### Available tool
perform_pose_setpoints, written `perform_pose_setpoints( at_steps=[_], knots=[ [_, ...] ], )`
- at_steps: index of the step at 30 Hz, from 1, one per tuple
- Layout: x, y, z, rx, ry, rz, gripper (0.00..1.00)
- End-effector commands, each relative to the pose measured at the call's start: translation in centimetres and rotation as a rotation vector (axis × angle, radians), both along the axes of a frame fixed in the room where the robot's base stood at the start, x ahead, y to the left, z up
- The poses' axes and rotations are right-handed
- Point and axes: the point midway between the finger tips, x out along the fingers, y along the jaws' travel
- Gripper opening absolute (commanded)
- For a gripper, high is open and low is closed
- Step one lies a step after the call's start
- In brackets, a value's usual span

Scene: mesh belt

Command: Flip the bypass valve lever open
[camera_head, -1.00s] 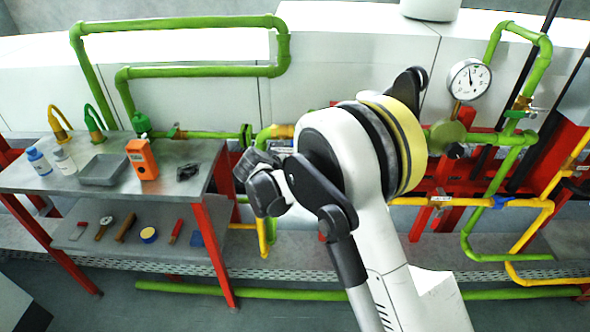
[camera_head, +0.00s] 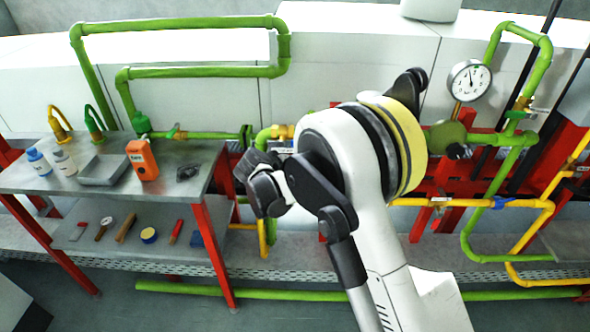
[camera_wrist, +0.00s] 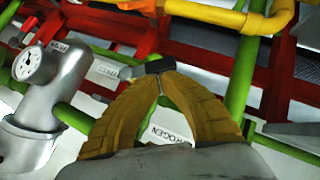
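In the wrist view, my gripper (camera_wrist: 159,74) has two ribbed yellow fingers whose tips meet. A short lever (camera_wrist: 130,72), grey at one end and dark at the other, lies crosswise right at the fingertips. I cannot tell whether the tips touch it or only overlap it in the picture. A white label (camera_wrist: 101,72), apparently reading BYPASS, is just left of the lever. In the head view my arm covers this area, and my fingers cannot be made out there.
A grey gauge fitting (camera_wrist: 42,95) stands close left of my fingers in the wrist view. Green pipes (camera_wrist: 240,75) and a yellow pipe (camera_wrist: 225,14) run nearby. In the head view, a steel table (camera_head: 30,180) with bottles, a tray and an orange device stands at left.

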Motion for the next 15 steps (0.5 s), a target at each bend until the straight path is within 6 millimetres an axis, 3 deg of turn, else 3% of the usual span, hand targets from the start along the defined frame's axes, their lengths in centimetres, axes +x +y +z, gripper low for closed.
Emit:
perform_pose_setpoints(
  at_steps=[15],
  knots=[
    [0.0, 0.0, 1.6, 0.000, 0.001, -0.001, 0.00]
  ],
)
